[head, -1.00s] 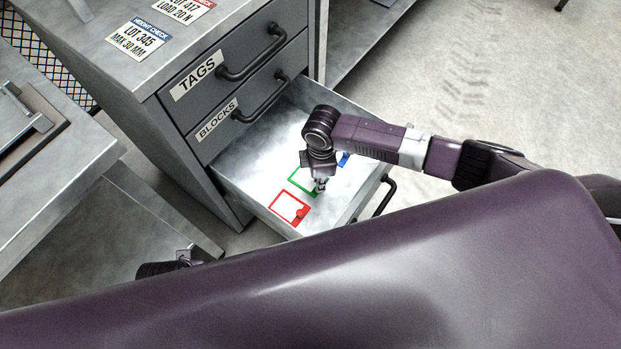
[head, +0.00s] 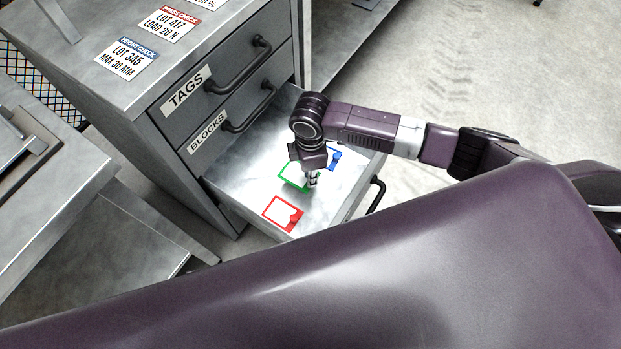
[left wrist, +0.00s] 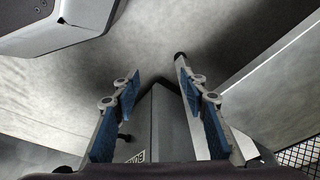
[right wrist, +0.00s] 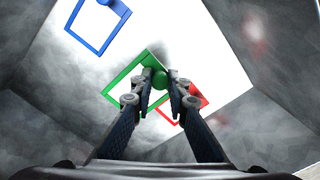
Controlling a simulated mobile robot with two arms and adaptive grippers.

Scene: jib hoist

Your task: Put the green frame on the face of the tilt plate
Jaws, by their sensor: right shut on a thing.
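The green frame (head: 296,185) is in the open bottom drawer, between the red and blue frames. My right gripper (head: 312,181) reaches down into the drawer at its corner. In the right wrist view, the fingers (right wrist: 160,80) are shut on the round green knob of the green frame (right wrist: 125,73). The frame looks close to the drawer floor; I cannot tell if it touches it. My left gripper (left wrist: 157,72) is open and empty in the left wrist view. I cannot make out the tilt plate for certain.
The red frame (head: 270,209) and blue frame (head: 334,167) lie in the drawer (head: 240,178), whose walls surround the right gripper. The cabinet (head: 150,110) has shut TAGS and BLOCKS drawers above. A metal table (head: 60,180) with a plate-like fixture (head: 25,150) stands at left.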

